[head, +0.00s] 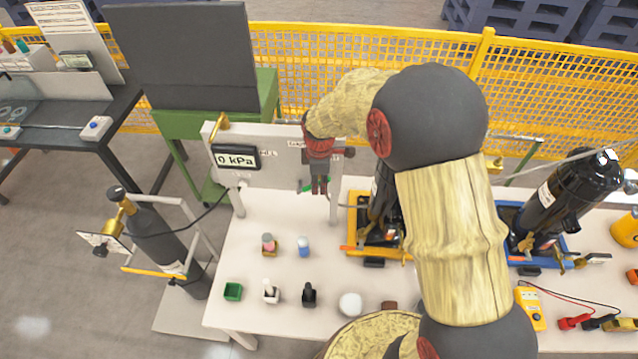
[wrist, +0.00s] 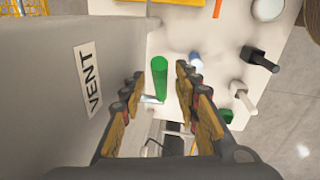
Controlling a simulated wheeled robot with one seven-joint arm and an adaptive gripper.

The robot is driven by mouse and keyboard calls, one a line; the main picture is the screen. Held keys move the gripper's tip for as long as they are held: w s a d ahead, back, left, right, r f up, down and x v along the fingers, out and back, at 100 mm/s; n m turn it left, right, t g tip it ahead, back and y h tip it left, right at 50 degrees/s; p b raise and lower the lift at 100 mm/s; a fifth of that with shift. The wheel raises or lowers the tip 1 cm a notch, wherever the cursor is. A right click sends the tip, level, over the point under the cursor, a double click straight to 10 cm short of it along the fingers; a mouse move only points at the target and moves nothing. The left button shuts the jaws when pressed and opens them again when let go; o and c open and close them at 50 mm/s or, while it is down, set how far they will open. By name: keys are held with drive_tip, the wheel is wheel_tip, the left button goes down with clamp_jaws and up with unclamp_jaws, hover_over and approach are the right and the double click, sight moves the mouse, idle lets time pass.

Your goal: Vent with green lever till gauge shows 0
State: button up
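The gauge (head: 236,158) on the white panel (head: 275,165) reads 0 kPa. The green lever (head: 306,188) is on the panel's front and is partly hidden by my gripper (head: 319,186) in the head view. In the wrist view the green lever (wrist: 159,78) stands out beside the VENT label (wrist: 88,77), ahead of and between the fingers of my gripper (wrist: 163,95). The fingers are spread apart, with a gap on both sides of the lever. They hold nothing.
A black cylinder (head: 160,240) stands at the left. A yellow mesh fence (head: 310,60) runs behind. My arm hides part of the table.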

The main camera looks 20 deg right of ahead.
drive_tip(key=shift+w+f, duration=0.1)
drive_tip(key=shift+f, duration=0.6)
drive_tip(key=c, duration=0.3)
drive_tip(key=c, duration=0.4)
clamp_jaws()
